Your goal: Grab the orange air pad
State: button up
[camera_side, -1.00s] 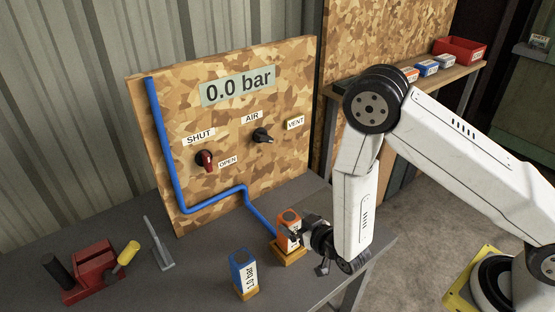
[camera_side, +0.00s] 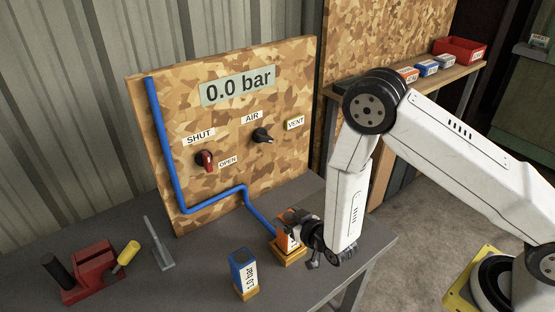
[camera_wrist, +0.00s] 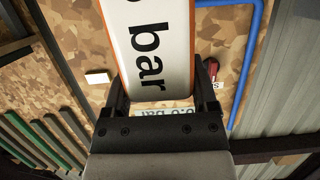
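The orange air pad (camera_side: 283,238) is an orange block with a white label, upright on a yellowish wooden base on the grey bench. My gripper (camera_side: 296,227) is at it from the right, with dark finger parts across its upper side. In the wrist view the pad (camera_wrist: 150,40) fills the top middle, its white label reading "bar". My gripper (camera_wrist: 162,98) has one finger on each side of it, very close to its edges. I cannot tell whether the fingers press on it. The pad's far side is hidden.
A blue pad (camera_side: 243,271) marked "bar" stands to the left front. A board (camera_side: 230,130) with a 0.0 bar display, a red valve (camera_side: 206,159), a black valve (camera_side: 263,135) and a blue hose (camera_side: 170,150) rises behind. A red tool (camera_side: 92,272) sits far left.

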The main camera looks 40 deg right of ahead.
grip_shut()
jog(key=shift+r, duration=0.2)
jog(key=shift+r, duration=4.85)
